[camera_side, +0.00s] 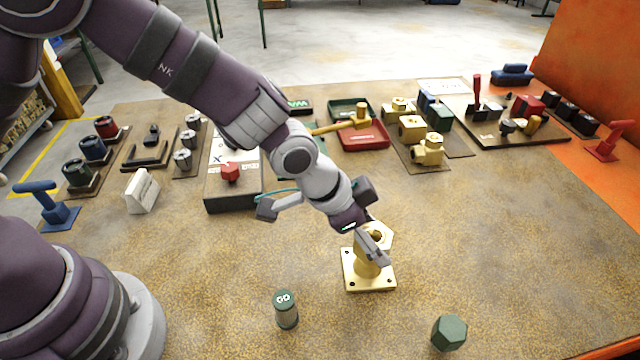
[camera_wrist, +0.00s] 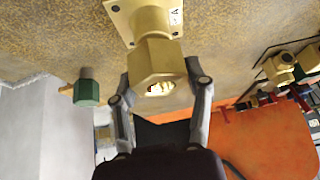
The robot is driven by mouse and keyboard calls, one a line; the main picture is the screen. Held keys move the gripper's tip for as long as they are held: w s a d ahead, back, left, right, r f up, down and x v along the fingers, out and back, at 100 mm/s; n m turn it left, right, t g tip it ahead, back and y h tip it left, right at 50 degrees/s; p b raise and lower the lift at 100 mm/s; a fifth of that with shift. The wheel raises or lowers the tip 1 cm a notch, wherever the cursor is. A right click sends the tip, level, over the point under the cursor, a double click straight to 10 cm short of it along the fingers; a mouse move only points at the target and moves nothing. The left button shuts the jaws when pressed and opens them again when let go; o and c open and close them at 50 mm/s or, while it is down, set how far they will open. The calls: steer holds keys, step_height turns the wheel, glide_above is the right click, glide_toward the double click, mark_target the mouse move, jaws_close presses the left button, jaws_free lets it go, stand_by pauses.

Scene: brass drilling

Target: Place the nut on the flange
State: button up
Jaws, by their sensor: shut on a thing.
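The brass hexagonal nut (camera_wrist: 155,57) is held between the two fingers of my gripper (camera_wrist: 160,74) in the wrist view. In the side view the nut (camera_side: 387,236) shows partly behind my gripper (camera_side: 373,245). The brass flange (camera_side: 381,282) stands upright on the table, with a square, holed base plate and a round post. The nut is over the top of the post, lined up with it in the wrist view, where the flange (camera_wrist: 115,8) shows beyond it. I cannot tell whether nut and post touch.
A green cylinder marked GD (camera_side: 287,312) stands left of the flange, and a green hexagonal piece (camera_side: 449,333) stands to the front right. Trays (camera_side: 365,137), brass parts (camera_side: 428,149) and a dark box with a red knob (camera_side: 230,173) lie farther back. The table around the flange is clear.

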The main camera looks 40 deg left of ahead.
steer(key=shift+f, duration=0.45)
steer(key=o, duration=1.2)
steer(key=shift+f, duration=0.1)
steer(key=shift+o, duration=0.2)
